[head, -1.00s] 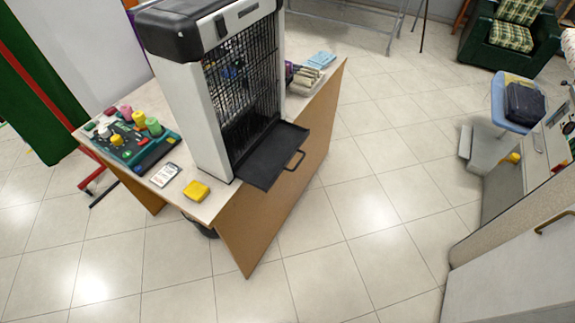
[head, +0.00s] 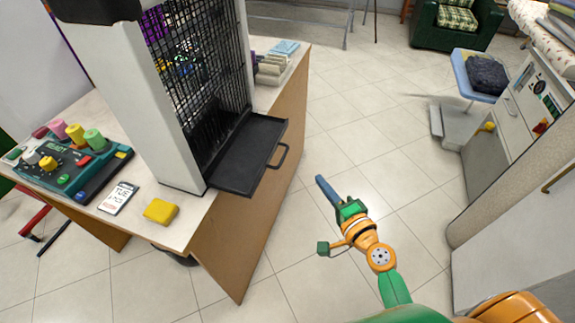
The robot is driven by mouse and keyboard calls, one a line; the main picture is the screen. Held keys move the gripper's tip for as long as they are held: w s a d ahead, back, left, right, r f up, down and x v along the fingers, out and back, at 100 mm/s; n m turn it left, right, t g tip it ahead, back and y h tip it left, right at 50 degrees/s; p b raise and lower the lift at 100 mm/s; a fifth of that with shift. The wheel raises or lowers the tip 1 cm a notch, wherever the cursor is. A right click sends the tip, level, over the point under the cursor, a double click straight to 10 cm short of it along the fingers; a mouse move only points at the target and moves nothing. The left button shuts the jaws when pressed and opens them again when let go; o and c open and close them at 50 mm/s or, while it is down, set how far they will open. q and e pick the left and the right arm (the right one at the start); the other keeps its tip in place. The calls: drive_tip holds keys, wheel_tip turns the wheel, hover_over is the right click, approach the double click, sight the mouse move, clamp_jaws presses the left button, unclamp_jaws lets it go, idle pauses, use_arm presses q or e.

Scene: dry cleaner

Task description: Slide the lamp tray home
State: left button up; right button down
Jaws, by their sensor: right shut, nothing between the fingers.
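The lamp tray (head: 243,160) is a black, shallow tray. It sticks out of the lower front of a tall grey and black caged cabinet (head: 160,110) on the table, past the table's edge. Its dark handle (head: 281,157) is a loop on the outer edge. My right gripper (head: 322,190) is shut and empty, out over the floor to the right of the tray and apart from it. My left gripper is not in view.
The wooden table (head: 245,225) carries a teal control panel (head: 75,170) with coloured knobs, a small white card (head: 118,197), a yellow block (head: 161,211) and stacked bundles (head: 272,68). A grey counter (head: 530,200) stands at right. Tiled floor between is clear.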

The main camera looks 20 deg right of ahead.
use_arm(q)
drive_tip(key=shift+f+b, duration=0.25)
drive_tip(key=shift+b, duration=0.1)
use_arm(e)
drive_tip(key=w+a+f, duration=0.2)
drive_tip(key=w+a, duration=0.2)
drive_tip(key=w, duration=0.6)
drive_tip(key=shift+a, duration=0.3)
drive_tip(key=shift+w+f, duration=0.15)
